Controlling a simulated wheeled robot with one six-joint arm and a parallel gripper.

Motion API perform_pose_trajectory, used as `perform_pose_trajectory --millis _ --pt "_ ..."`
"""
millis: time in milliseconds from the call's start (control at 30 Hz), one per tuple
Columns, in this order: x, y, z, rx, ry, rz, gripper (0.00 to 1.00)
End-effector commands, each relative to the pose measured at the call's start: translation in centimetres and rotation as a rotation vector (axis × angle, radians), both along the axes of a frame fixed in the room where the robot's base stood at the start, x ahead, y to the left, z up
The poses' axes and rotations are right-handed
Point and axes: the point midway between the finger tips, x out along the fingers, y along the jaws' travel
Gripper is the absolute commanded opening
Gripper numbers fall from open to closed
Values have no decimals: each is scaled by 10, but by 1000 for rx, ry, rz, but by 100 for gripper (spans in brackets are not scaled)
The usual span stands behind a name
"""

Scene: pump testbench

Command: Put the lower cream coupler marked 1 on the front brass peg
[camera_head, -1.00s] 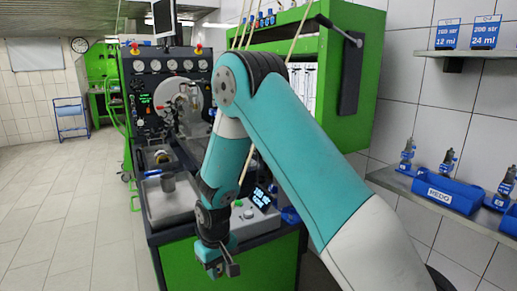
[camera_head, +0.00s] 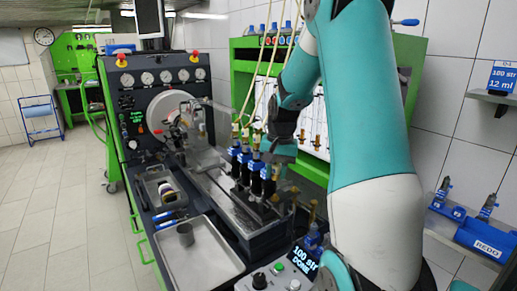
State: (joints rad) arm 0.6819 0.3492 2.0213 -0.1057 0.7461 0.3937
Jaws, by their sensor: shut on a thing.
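My gripper (camera_head: 283,178) is at the end of my teal arm, low over the right side of the bench beside a row of blue injector bodies (camera_head: 255,170). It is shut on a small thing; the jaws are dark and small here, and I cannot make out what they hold. Cream hoses (camera_head: 250,88) hang down to the tops of the row, where brass ends (camera_head: 235,131) show. More upright brass pieces (camera_head: 312,208) stand in front and to the right of my gripper. I cannot read a mark 1, nor tell which cream coupler or peg is meant.
A control box (camera_head: 290,275) stands at front right. My arm hides part of the green cabinet.

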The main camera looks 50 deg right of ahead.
Motion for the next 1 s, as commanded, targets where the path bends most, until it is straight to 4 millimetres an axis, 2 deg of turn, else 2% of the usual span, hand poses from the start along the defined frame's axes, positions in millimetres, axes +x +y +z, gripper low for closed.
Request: perform_pose_trajectory --millis 33,167,700,1000 --pt "-3 -3 6 1 -1 -13 3" --pt "-4 -4 2 2 0 -21 3" --pt "-3 -2 -49 2 0 -16 3" --pt "-3 -3 -52 1 -1 -17 3"
